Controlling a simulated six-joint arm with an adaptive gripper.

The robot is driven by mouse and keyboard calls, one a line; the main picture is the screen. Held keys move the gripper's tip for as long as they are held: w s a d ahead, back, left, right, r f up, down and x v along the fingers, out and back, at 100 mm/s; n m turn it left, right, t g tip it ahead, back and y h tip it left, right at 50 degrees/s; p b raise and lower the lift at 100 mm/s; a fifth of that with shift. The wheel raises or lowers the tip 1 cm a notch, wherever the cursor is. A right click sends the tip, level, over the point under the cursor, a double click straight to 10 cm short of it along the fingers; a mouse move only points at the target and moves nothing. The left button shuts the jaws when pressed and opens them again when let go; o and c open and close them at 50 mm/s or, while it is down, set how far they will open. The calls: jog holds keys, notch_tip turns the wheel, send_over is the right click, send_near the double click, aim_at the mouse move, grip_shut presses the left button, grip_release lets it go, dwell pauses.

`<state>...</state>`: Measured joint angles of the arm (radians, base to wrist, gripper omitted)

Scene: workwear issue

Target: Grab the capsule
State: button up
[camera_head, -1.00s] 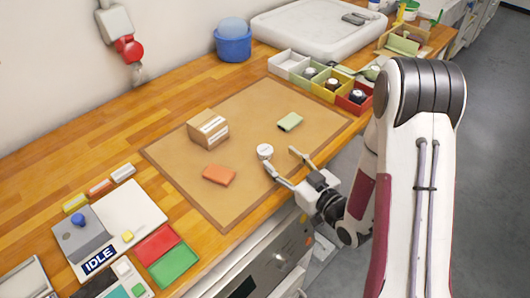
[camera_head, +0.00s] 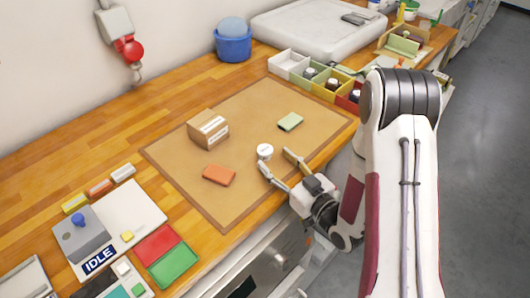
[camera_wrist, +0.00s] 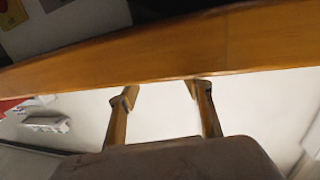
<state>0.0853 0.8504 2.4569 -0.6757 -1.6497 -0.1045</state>
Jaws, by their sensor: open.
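A small white round-topped piece (camera_head: 264,151), which looks like the capsule, sits on the tan mat (camera_head: 185,165) near its front edge. My gripper (camera_head: 276,163) is open and empty at the front edge of the mat. Its fingertips are just in front of the white piece and apart from it, one finger to its lower left and one to its right. In the wrist view my gripper's two fingers (camera_wrist: 161,93) are spread below the wooden table edge (camera_wrist: 165,55). The white piece is not visible in the wrist view.
Coloured bins (camera_head: 290,63) stand at the back right. Red and green trays (camera_head: 157,243) lie at the front left. The mat's left part is bare.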

aim_at(270, 155)
jog(key=shift+w+a, duration=0.25)
jog(key=shift+w, duration=0.15)
jog(key=shift+x, duration=2.6)
jog(key=c, duration=1.1)
